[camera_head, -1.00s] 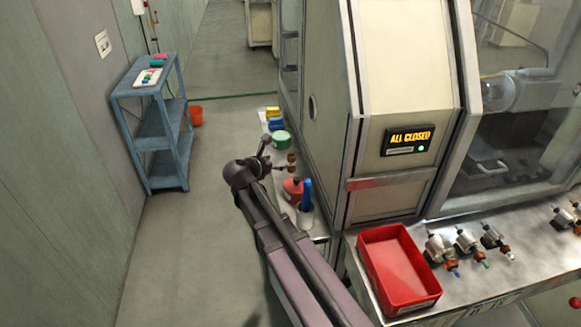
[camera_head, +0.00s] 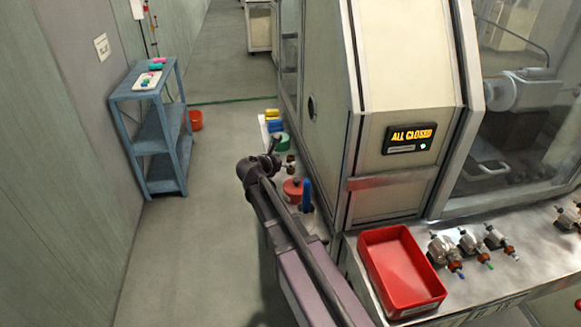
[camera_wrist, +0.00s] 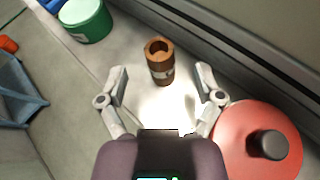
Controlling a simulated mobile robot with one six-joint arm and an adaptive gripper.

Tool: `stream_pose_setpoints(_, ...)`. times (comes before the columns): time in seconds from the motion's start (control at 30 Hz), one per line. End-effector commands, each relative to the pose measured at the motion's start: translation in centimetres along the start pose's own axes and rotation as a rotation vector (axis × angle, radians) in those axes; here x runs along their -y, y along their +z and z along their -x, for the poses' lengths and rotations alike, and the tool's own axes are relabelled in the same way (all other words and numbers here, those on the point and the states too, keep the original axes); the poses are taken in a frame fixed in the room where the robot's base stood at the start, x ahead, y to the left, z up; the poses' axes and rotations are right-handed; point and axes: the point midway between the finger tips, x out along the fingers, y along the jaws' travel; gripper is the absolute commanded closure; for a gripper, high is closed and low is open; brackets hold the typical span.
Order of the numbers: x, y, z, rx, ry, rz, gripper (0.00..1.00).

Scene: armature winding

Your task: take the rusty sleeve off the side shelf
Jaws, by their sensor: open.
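In the head view the sleeve (camera_head: 290,160) is small and partly hidden by my arm. My gripper (camera_wrist: 160,74) is open in the wrist view, with one finger on each side of the sleeve and gaps to both. In the head view my gripper (camera_head: 275,150) is over the shelf, close to the sleeve, and its fingers are hard to make out.
A red round container with a black knob (camera_wrist: 262,142) stands close by the right finger. A green tin (camera_wrist: 85,20) stands at the upper left. The machine wall (camera_head: 325,120) runs along the shelf. A blue rack (camera_head: 150,130) and an orange bucket (camera_head: 195,120) stand across the aisle.

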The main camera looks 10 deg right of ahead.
Motion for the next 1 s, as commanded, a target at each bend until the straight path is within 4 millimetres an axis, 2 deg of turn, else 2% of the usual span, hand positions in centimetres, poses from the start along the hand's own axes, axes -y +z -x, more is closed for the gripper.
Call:
stream_pose_setpoints(0.1,-0.1,-0.2,-1.7,0.0,-0.002,-0.001,0.16)
stream_pose_setpoints(0.33,-0.1,-0.1,-3.7,0.0,0.0,0.0,0.16)
stream_pose_setpoints(0.93,-0.1,-0.1,-3.8,0.0,0.001,0.001,0.16)
stream_pose_setpoints(0.97,-0.1,-0.1,-3.8,0.0,0.001,0.001,0.19)
stream_pose_setpoints(1.0,-0.1,-0.1,-3.8,0.0,0.001,0.001,0.31)
